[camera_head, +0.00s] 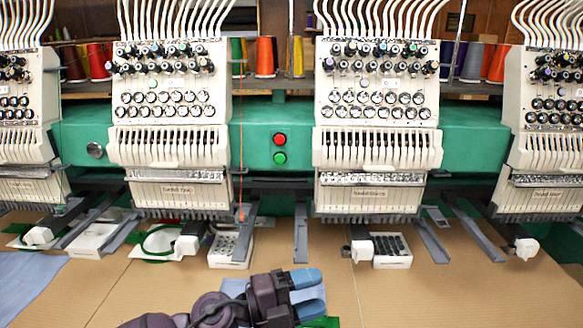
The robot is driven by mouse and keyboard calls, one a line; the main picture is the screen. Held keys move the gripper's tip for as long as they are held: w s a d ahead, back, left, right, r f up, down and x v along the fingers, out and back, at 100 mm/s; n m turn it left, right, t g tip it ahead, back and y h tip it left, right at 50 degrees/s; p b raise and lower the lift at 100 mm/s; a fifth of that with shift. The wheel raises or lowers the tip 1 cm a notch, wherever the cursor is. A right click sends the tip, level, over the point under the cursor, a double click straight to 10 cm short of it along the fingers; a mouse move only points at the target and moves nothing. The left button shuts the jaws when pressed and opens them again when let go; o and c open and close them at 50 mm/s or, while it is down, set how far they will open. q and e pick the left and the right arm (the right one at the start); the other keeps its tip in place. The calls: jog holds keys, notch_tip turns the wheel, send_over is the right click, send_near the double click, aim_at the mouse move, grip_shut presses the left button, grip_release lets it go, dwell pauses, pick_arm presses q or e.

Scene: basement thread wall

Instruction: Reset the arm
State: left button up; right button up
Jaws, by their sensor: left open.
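My left arm (215,308) comes in at the bottom of the head view, dark purple and grey. My left gripper (310,294) has blue fingertips that point right. Its fingers are apart with nothing seen between them. It is over the tan table (180,285), in front of the embroidery machines and apart from them. A bit of green (320,322) shows at the bottom edge beside the lower finger; I cannot tell what it is. My right gripper is not in view.
Several cream embroidery heads (378,130) stand along a green machine body (275,125) behind the table. White trays (232,248) and (392,250) sit under the heads. Grey metal arms (300,235) stick out over the table. Blue cloth (25,280) lies at left. The right front of the table is clear.

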pick_arm(q)
jog(key=w+a+r+n+t+y, duration=0.25)
jog(key=a+n+t+y, duration=0.65)
jog(key=n+t, duration=0.55)
jog(key=s+a+f+n+g+y, duration=0.25)
jog(key=a+f+n+y, duration=0.35)
jog(key=a+n+y, duration=0.35)
jog(key=s+a+f+n+g, duration=0.2)
jog(key=s+a+f+g, duration=0.2)
jog(key=s, duration=0.4)
jog(key=s+a+f+n+g, duration=0.2)
jog(key=s+a+f+g, duration=0.25)
jog(key=s, duration=0.25)
jog(key=s+a+f+n+g, duration=0.2)
jog(key=s+a+f+g, duration=0.25)
jog(key=s, duration=0.35)
jog(key=w+f+t, duration=0.7)
jog(key=f, duration=0.3)
jog(key=shift+w+d+t, duration=0.25)
jog(key=shift+d+t, duration=0.05)
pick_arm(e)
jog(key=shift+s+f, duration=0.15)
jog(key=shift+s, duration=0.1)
